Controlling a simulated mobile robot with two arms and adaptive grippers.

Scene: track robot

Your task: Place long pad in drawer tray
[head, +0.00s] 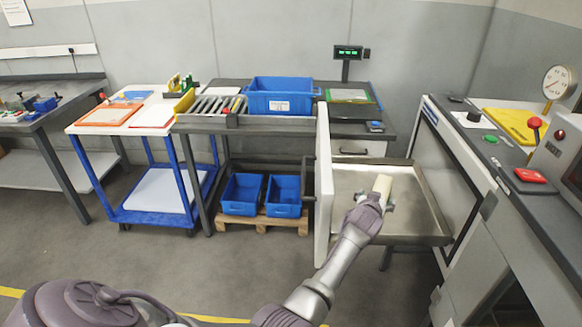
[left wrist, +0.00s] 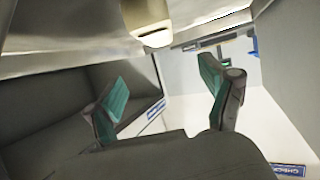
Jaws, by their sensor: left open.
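The long pad (head: 383,184) is a cream block inside the outline of the open metal drawer tray (head: 420,232) in the head view. I cannot tell for sure whether it rests on the tray floor. My left gripper (head: 375,200) is at the pad's near end, over the tray. In the left wrist view, the teal fingers of my left gripper (left wrist: 165,90) are spread apart with nothing between them. The pad's pale end (left wrist: 155,39) shows beyond them at the top. My right gripper is in neither view.
A white drawer front (head: 324,190) stands upright left of the tray. A grey bench with a red button (head: 531,175) and a gauge (head: 558,82) is at the right. Blue bins (head: 242,193) sit on a pallet at the left. The floor in front is clear.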

